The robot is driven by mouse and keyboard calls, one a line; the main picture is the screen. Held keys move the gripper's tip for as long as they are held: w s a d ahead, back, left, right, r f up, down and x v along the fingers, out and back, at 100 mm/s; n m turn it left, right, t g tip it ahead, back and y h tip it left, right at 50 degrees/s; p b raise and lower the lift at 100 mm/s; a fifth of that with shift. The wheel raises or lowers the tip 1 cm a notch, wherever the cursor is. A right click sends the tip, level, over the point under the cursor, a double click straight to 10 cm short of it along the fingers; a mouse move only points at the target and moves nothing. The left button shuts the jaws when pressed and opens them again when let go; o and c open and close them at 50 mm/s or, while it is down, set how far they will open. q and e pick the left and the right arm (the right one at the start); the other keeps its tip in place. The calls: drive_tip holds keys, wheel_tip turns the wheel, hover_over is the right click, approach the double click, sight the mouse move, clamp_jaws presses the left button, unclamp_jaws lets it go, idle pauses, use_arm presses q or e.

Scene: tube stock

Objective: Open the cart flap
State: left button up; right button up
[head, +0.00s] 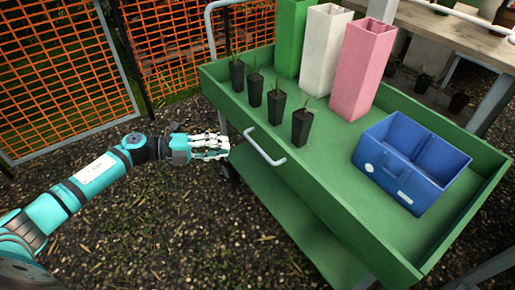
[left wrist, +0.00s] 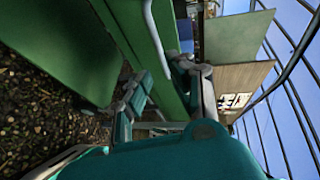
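The green cart (head: 330,150) stands at the right in the head view. Its long near side is a green flap (head: 325,205) with a pale bar handle (head: 265,148), and the flap stands upright. My left gripper (head: 226,148) is left of the handle, apart from it, near the cart's corner post. In the left wrist view the two fingers of the gripper (left wrist: 163,75) are spread, with the green panel (left wrist: 172,70) seen between them. The pale handle (left wrist: 151,28) shows beyond the fingertips. My right gripper is in neither view.
The cart top holds several black plant pots (head: 277,102), green, white (head: 322,50) and pink (head: 362,65) tall containers, and a blue divided box (head: 410,162). A lower green shelf (head: 290,215) is underneath. Orange mesh fencing (head: 60,75) stands at the left.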

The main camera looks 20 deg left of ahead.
sight(257, 146)
use_arm(q)
drive_tip(key=x, duration=1)
drive_tip(key=shift+w+d, duration=0.2)
drive_tip(key=shift+d, duration=0.1)
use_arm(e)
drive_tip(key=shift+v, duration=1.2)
use_arm(q)
drive_tip(key=shift+c, duration=0.8)
clamp_jaws()
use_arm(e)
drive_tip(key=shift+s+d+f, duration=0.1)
use_arm(q)
drive_tip(key=shift+f+b, duration=0.1)
drive_tip(key=shift+b, duration=0.2)
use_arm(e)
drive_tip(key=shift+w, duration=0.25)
